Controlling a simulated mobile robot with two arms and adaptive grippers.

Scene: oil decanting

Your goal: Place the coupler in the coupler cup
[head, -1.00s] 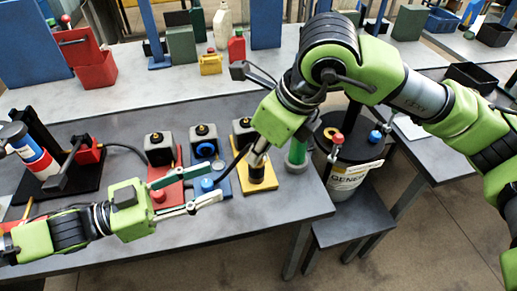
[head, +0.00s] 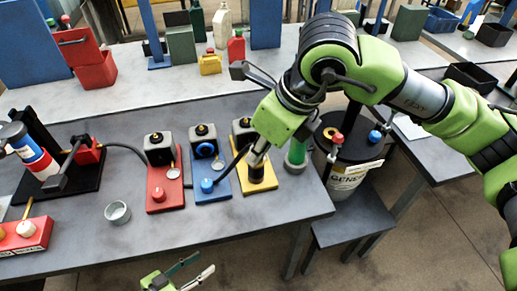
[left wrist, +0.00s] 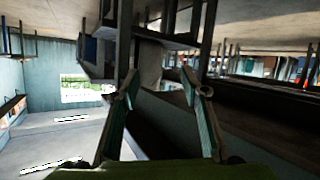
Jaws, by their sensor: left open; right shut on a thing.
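My right gripper (head: 257,156) is shut at the yellow base (head: 268,187), above a dark cylinder (head: 257,173) standing there. A thin black hose (head: 236,161) curves from the gripper down toward the blue base. The thing in its fingers, seemingly the coupler, is mostly hidden by them. A small grey open cup (head: 117,212) stands alone on the table at left; I cannot tell whether it is the coupler cup. My left gripper (head: 190,277) is open and empty at the bottom edge, off the table front; its spread fingers (left wrist: 163,92) also show in the left wrist view.
Red (head: 165,198) and blue (head: 211,192) bases with black-topped units stand left of the yellow one. A green cylinder (head: 297,153) and a labelled drum (head: 346,165) stand to the right.

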